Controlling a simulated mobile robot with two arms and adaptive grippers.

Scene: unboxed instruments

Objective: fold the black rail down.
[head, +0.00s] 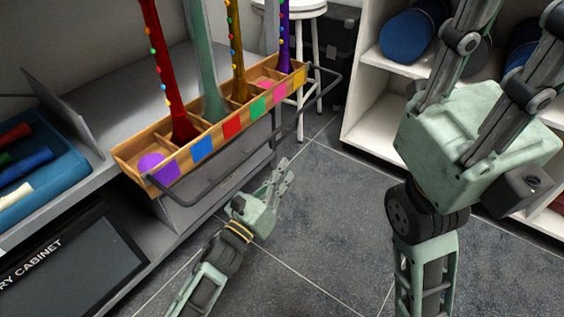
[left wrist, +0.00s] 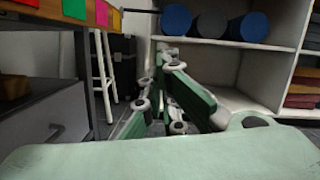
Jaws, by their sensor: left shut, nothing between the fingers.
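The black rail (head: 240,153) is a thin U-shaped bar. It sticks out in front of the wooden compartment box (head: 215,128), running along its length at about the height of its lower edge. My left gripper (head: 287,174) is shut and empty, in front of and below the rail in the head view, apart from it. Its closed fingers also show in the left wrist view (left wrist: 165,85). My right gripper (head: 515,35) is at the upper right of the head view, its fingers spread and their tips cut off by the top edge.
The box holds tall coloured instruments and stands above a grey drawer unit (left wrist: 50,125). A white stool (head: 300,12) is behind it. White shelves (head: 372,82) with blue rolls stand to the right. A blue tray (head: 50,190) is at far left. Tiled floor between is clear.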

